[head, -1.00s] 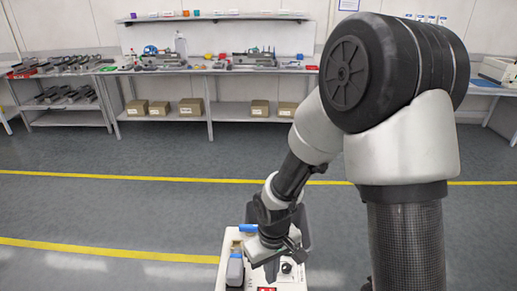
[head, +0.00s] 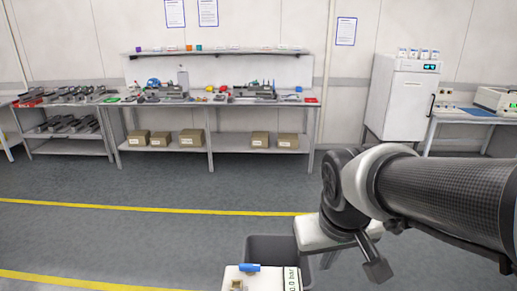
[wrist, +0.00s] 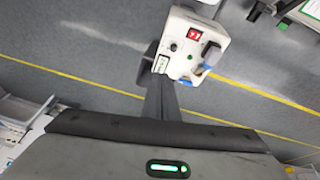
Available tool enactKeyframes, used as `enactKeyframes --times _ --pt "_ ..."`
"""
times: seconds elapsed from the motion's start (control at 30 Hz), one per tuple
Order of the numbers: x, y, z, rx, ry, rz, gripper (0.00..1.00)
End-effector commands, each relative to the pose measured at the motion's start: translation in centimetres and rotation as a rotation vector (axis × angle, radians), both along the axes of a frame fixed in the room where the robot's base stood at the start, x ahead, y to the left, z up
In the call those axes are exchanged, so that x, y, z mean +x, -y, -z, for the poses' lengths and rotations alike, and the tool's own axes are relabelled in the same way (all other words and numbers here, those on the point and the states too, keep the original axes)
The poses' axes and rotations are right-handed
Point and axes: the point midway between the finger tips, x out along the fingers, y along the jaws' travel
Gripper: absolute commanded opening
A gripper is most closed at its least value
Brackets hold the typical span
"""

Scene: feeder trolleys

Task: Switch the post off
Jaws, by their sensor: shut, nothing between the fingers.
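The white post (head: 240,281) is at the bottom of the head view, cut off by the frame edge. Its pressure display (head: 291,279) reads 0.0 bar. In the wrist view the post's top panel (wrist: 179,28) shows a red switch (wrist: 195,35), a black knob (wrist: 173,47), a small green spot and a grey-blue handle (wrist: 209,56). The switch's position is too small to read. My gripper (head: 378,271) is shut and empty, to the right of the post in the head view. In the wrist view my gripper (wrist: 168,88) points toward the post's display side, away from the switch.
A dark grey bin (head: 270,247) stands right behind the post. A workbench (head: 215,100) with tools and boxes runs along the back wall. A white cabinet (head: 403,95) stands at the back right. The floor between, with yellow lines, is clear.

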Motion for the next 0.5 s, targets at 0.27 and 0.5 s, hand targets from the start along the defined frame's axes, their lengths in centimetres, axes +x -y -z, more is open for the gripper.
enactKeyframes --times 0.27,0.5 --pt "-5.2 1.4 -6.6 0.08 0.135 0.098 0.0" --pt "-6.0 1.5 -7.0 0.093 0.15 0.109 0.0"
